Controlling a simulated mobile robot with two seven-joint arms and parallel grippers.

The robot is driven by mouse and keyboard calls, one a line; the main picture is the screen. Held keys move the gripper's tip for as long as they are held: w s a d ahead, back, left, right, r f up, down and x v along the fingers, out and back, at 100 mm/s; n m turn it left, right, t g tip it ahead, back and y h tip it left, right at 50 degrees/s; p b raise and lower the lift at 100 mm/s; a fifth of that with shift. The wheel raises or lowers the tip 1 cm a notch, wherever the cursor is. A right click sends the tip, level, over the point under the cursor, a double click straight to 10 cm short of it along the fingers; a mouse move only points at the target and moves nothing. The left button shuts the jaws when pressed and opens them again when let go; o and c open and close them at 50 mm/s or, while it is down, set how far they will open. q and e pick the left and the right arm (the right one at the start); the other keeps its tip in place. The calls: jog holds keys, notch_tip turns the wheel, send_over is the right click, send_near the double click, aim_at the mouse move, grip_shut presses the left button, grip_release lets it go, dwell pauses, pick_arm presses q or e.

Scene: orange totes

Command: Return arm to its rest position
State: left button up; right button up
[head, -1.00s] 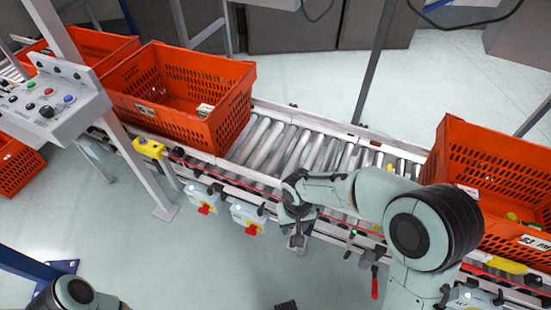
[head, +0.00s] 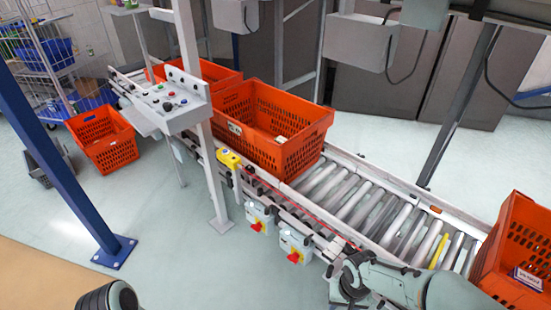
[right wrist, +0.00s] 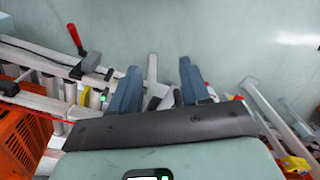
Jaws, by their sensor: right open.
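My right arm (head: 405,282) comes in at the bottom right of the head view, beside the near edge of the roller conveyor (head: 343,203). Its gripper is cut off or hidden at the bottom of that view. In the right wrist view, my right gripper (right wrist: 158,86) is open, its two blue-grey fingers apart with no object held between them. Pale floor and part of the conveyor frame lie beyond the fingers. A rounded part of my left arm (head: 108,297) shows at the bottom left of the head view. My left gripper is not visible.
An orange tote (head: 268,128) stands on the conveyor, with another behind it and one at the right edge (head: 518,250). A control panel (head: 170,100) on a post, switch boxes (head: 294,243) and a blue post (head: 60,135) stand nearby. The floor at lower centre is clear.

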jog(key=s+a+f+m+y, duration=0.1)
jog(key=s+a+f+y, duration=0.15)
jog(key=s+f, duration=0.8)
jog(key=s+a+f+m+y, duration=0.1)
jog(key=s+a+f, duration=0.2)
jog(key=s+f, duration=0.75)
pick_arm(q)
notch_tip(320, 180, up, 12)
jog(key=w+p, duration=0.1)
jog(key=p, duration=1.2)
jog(key=shift+w+r+g, duration=0.15)
jog(key=shift+r+g, duration=0.05)
jog(key=shift+g, duration=0.1)
pick_arm(e)
notch_tip(320, 180, up, 9)
jog(key=w+g, duration=0.1)
jog(key=w, duration=0.1)
jog(key=shift+w+d+r, duration=0.15)
jog(key=shift+w+d, duration=0.05)
jog(key=shift+w, duration=0.2)
pick_arm(q)
jog(key=shift+f, duration=0.1)
pick_arm(e)
jog(key=shift+s, duration=0.1)
